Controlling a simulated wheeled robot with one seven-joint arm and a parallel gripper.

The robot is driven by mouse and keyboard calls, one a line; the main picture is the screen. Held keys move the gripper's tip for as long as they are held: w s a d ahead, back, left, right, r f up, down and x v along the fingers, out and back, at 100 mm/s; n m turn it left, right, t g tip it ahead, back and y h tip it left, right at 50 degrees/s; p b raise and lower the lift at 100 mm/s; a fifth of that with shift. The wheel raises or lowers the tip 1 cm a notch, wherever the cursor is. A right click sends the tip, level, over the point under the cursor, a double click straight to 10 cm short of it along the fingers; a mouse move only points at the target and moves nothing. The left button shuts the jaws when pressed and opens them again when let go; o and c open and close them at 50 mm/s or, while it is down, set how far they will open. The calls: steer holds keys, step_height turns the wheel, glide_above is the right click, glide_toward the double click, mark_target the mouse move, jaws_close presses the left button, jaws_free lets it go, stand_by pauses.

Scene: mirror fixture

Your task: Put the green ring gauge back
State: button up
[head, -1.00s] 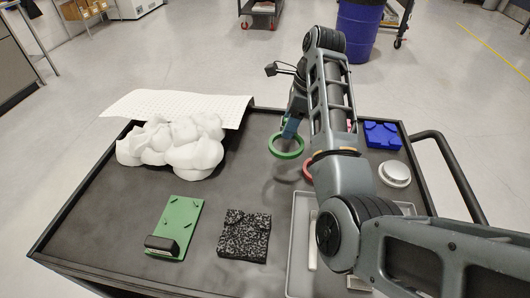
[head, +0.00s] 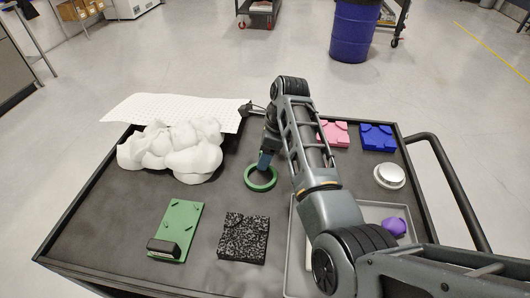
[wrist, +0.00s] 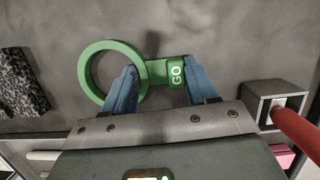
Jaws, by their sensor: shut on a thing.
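The green ring gauge (head: 261,178) is a flat ring with a short handle marked GO. In the wrist view the gauge (wrist: 88,72) has its ring to the left and its handle between my fingers. My gripper (head: 265,160) is shut on the handle, with blue fingers on either side of it in the wrist view (wrist: 165,88). The gauge is over the middle of the dark cart top, low; I cannot tell if it touches. A grey block (wrist: 275,97) with a red rod (wrist: 300,135) shows at the right of the wrist view.
A green plate (head: 178,228) and a black speckled block (head: 243,238) lie in front. A grey tray (head: 292,235) holds a purple object (head: 394,227).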

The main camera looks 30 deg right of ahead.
steer(key=shift+f, duration=0.1)
steer(key=o, duration=1.1)
steer(key=v, duration=1.2)
steer(key=shift+d, duration=0.1)
